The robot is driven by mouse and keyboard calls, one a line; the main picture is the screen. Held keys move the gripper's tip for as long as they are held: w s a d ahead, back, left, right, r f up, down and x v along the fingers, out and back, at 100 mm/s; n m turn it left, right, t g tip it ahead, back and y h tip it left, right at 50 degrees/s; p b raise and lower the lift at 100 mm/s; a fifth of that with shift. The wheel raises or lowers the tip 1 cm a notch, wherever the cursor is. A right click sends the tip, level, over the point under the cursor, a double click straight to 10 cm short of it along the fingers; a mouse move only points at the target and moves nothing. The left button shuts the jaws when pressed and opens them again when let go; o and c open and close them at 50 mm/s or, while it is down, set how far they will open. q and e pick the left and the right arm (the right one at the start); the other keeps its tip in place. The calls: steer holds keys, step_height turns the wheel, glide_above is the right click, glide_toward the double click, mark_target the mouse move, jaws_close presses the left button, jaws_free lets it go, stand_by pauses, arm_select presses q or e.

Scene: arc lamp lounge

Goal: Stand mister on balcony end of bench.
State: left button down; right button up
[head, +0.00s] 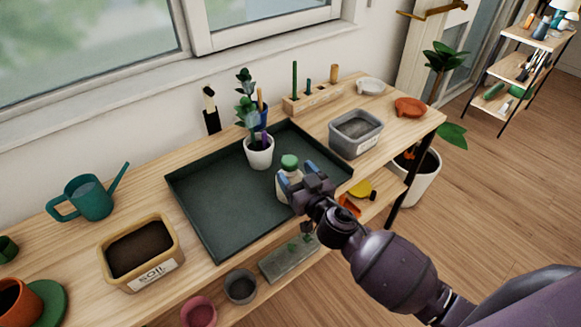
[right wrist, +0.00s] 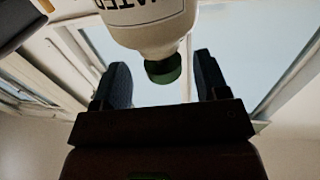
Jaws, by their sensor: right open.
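The mister looks to be the white bottle (head: 288,181) with a green cap, standing near the front right part of the dark green tray (head: 205,205). In the right wrist view the bottle (right wrist: 150,22) shows large, with dark lettering and its green cap (right wrist: 163,69) between the fingers. My right gripper (head: 296,176) is open, its blue fingers on either side of the bottle. Contact cannot be made out. The wooden bench (head: 400,133) runs to its right end by a glazed door (head: 455,45). My left gripper is out of view.
Near the right end stand a grey tub (head: 355,146), an orange dish (head: 410,107) and a white dish (head: 370,86). A potted plant (head: 259,153) stands in the tray. A soil bin (head: 142,276) and teal watering can (head: 90,199) are at left. Bare wood shows at the right end.

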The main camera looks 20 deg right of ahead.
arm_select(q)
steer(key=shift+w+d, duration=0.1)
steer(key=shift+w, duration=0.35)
arm_select(e)
steer(key=s+d, duration=0.2)
steer(key=s, duration=0.5)
steer(key=shift+s, duration=0.2)
